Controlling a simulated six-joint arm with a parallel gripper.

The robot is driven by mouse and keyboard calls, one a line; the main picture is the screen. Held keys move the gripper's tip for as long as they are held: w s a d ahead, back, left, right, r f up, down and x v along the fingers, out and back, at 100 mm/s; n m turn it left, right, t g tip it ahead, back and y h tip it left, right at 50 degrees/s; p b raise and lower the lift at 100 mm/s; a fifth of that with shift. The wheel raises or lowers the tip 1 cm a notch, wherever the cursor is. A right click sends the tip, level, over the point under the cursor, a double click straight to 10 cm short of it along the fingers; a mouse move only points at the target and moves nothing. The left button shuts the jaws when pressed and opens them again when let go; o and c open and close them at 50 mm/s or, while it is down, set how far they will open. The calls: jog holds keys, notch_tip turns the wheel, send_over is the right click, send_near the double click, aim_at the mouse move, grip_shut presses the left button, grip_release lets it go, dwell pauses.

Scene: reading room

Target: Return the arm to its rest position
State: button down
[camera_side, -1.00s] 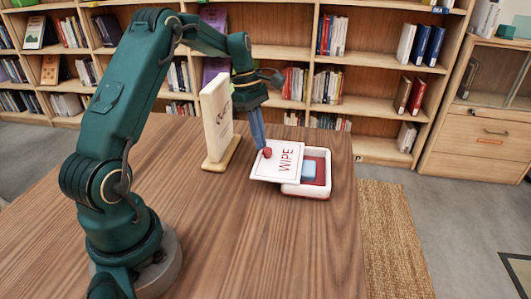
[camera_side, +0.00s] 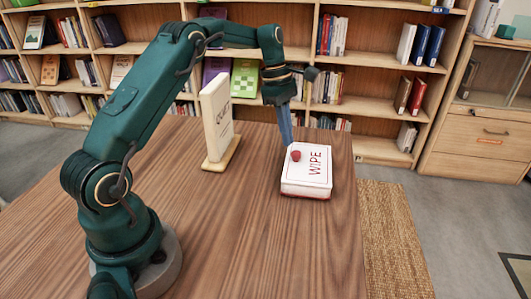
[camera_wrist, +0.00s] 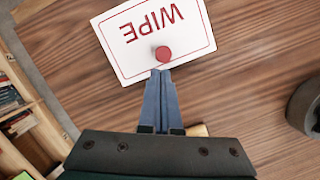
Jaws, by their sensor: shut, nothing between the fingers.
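My gripper (camera_side: 286,127) is a green wrist with blue fingers, pointing down just behind the red knob of the white box on the wooden table. In the wrist view the two blue fingers (camera_wrist: 160,98) are shut together, with nothing between them, their tips close to the knob. Whether they touch the knob I cannot tell. The box's white lid (camera_side: 318,165), marked WIPE, lies over the box and hides its inside. The red knob (camera_side: 296,155) stands on the lid; it also shows in the wrist view (camera_wrist: 163,53).
A cream upright board (camera_side: 217,120) on a wooden base stands left of the box. The wooden table (camera_side: 235,230) is clear in front. Bookshelves (camera_side: 345,75) stand behind, and a woven rug (camera_side: 392,235) lies on the floor at right.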

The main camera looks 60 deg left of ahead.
jog(key=s+d+r+m+t, duration=0.1)
jog(key=s+d+r+m, duration=0.15)
jog(key=r, duration=0.25)
jog(key=s+d+r+m+t+y, duration=0.1)
jog(key=s+d+r+m, duration=0.1)
jog(key=s+d+r, duration=0.3)
jog(key=d+r+m+t, duration=0.1)
jog(key=d+r+m, duration=0.1)
jog(key=r, duration=0.4)
jog(key=s+d+f+m+t, duration=0.1)
jog(key=s+f+m, duration=0.3)
jog(key=s+m, duration=0.3)
jog(key=s+d+f+m+y, duration=0.1)
jog(key=s+f+m, duration=0.3)
jog(key=s+m, duration=0.3)
jog(key=shift+s+d+m+t+y, duration=0.2)
jog(key=shift+m+t+y, duration=0.15)
jog(key=shift+m, duration=0.3)
